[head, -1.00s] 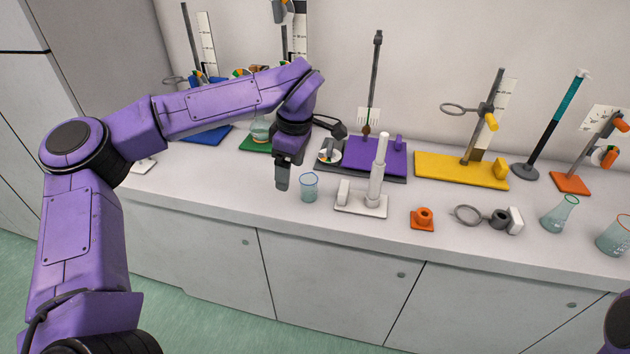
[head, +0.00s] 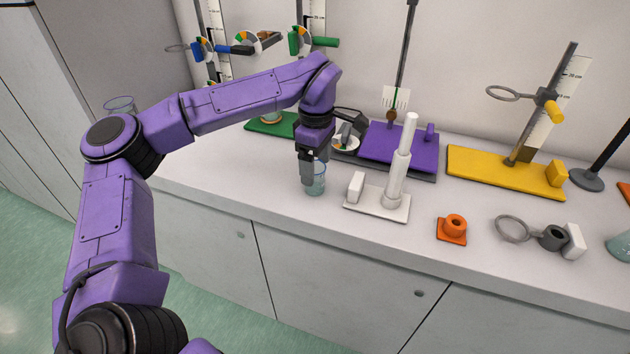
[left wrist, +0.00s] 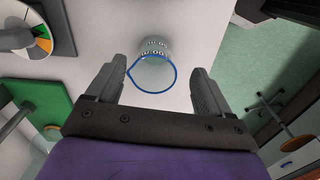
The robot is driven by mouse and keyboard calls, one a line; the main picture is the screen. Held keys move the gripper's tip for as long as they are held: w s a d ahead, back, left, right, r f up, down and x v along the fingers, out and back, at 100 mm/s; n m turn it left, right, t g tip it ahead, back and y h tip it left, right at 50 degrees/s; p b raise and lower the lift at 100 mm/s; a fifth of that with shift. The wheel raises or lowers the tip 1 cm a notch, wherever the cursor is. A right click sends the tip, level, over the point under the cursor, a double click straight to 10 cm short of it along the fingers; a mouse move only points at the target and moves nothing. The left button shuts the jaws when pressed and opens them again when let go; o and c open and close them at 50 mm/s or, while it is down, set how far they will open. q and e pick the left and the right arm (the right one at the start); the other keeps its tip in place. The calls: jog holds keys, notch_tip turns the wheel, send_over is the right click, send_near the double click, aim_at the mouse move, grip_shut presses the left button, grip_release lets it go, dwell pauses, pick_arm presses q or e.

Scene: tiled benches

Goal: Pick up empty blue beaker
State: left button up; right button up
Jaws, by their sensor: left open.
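The blue-rimmed clear beaker (head: 316,181) stands upright on the bench near its front edge, left of the white stand. It looks empty. My left gripper (head: 309,174) points down at the beaker and partly covers it in the head view. In the left wrist view the beaker's blue rim (left wrist: 152,90) lies between the two spread fingers of my left gripper (left wrist: 152,88), close to the left finger. I cannot tell whether that finger touches the glass. My right gripper is not in view.
A white stand (head: 377,205) is just right of the beaker. Behind are a purple plate (head: 400,148) and a green plate (head: 268,127). An orange piece (head: 453,229) and a ring clamp (head: 512,229) lie to the right. Bench left of the beaker is clear.

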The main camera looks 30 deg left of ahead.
pick_arm(q)
jog(key=shift+a+f, duration=0.1)
jog(key=shift+f, duration=0.35)
jog(key=f, duration=0.3)
jog(key=f+p, duration=0.1)
jog(key=shift+w+a+f, duration=0.3)
jog(key=shift+a+f, duration=0.05)
jog(key=c, duration=1.1)
jog(key=shift+o, duration=0.2)
jog(key=shift+r, duration=0.15)
